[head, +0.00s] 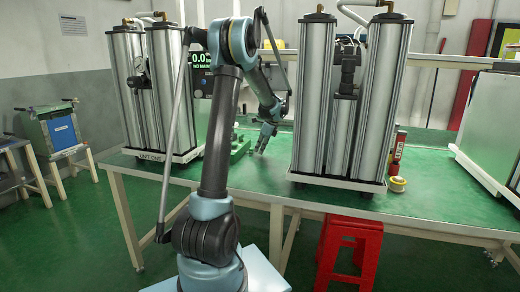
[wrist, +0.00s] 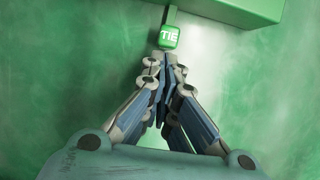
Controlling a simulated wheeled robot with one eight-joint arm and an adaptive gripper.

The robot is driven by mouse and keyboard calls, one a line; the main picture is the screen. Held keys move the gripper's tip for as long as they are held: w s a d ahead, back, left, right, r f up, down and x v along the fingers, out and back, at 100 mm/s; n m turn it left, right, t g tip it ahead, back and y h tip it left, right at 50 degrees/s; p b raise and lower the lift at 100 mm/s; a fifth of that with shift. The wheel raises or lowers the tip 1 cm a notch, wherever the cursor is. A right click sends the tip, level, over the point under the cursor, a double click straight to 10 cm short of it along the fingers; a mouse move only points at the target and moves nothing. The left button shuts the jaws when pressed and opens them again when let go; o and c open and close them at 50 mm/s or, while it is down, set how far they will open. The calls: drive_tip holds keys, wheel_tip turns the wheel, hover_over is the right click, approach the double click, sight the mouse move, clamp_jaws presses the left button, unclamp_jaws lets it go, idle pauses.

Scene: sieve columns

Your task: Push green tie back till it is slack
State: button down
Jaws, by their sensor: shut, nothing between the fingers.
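The green tie (wrist: 170,37) is a small green block marked "TIE" on a dark strip that runs up to a green block (wrist: 230,8) in the wrist view. My gripper (wrist: 165,60) is shut and empty, with its fingertips right at the near side of the tie; I cannot tell if they touch it. In the head view my gripper (head: 262,150) is low over the green tabletop, beside a green fixture (head: 240,146). The tie itself is too small to make out in the head view.
A column unit labelled "UNIT ONE" (head: 125,85) stands left of my arm, and a second column unit (head: 312,100) stands to the right. A red stool (head: 349,250) stands in front of the table.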

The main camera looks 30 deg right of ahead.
drive_tip(key=shift+w+a, duration=1)
drive_tip(key=shift+w, duration=0.15)
drive_tip(key=shift+r, duration=0.15)
drive_tip(key=v, duration=0.9)
drive_tip(key=shift+d+r, duration=0.25)
drive_tip(key=shift+r, duration=0.1)
